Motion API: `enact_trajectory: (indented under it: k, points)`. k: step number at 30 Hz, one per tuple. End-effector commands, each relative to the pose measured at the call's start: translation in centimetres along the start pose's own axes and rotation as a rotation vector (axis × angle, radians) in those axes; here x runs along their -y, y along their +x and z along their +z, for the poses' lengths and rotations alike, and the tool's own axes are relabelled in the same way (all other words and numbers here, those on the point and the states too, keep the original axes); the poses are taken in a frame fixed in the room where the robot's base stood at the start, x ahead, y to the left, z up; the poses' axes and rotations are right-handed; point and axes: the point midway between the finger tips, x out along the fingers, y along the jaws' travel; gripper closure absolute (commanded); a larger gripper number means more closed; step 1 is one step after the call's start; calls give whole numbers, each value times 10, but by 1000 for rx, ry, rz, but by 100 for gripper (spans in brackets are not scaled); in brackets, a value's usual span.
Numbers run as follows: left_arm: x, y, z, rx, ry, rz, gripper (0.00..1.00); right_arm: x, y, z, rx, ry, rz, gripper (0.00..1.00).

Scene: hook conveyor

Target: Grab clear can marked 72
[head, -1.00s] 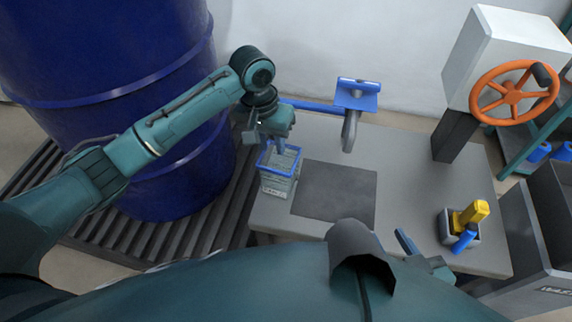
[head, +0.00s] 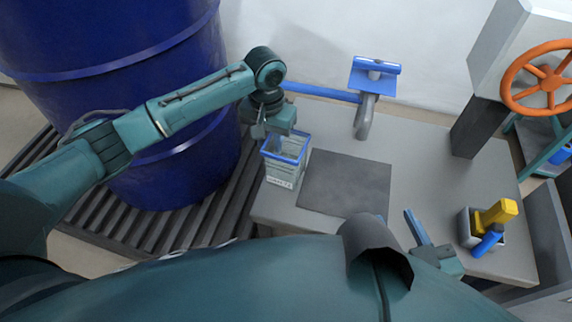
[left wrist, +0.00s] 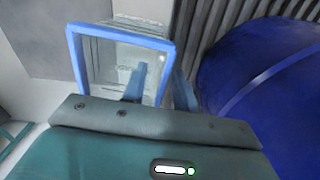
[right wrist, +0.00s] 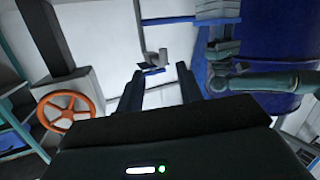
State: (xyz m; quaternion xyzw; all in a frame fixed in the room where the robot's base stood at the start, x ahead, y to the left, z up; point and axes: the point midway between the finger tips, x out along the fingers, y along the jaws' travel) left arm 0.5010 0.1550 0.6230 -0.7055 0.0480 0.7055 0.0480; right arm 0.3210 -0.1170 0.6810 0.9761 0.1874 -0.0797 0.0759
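The clear can (head: 282,172) is a square see-through container with a blue rim. It stands upright at the table's left edge; its marking is too small to read. My left gripper (head: 276,136) is over the can's back part. In the left wrist view, the left gripper (left wrist: 160,88) has its fingers apart, one over the can's opening and one outside, astride the blue rim of the can (left wrist: 85,65). I cannot tell whether it touches the wall. My right gripper (head: 425,235) is near the table's front edge. It is open and empty in the right wrist view (right wrist: 158,90).
A dark mat (head: 345,185) lies right of the can on the grey table (head: 425,170). A blue-topped hook fixture (head: 365,115) stands behind. A small box with yellow and blue parts (head: 485,228) is at right. A blue drum (head: 165,165) stands left.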

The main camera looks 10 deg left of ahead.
Motion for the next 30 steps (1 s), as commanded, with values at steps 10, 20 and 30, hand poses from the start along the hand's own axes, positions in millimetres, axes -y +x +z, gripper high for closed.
enact_trajectory:
  k: [10, 20, 30]
  points:
    - [1, 27, 0, 0, 0, -1, 71, 2, 3, -2, -83, -27, 2, 64]
    - [0, 27, 0, 0, 0, 0, 89, 2, 3, -1, -81, -26, 2, 64]
    - [0, 27, 0, 0, 0, 0, 100, 2, 3, -1, -80, -26, 1, 64]
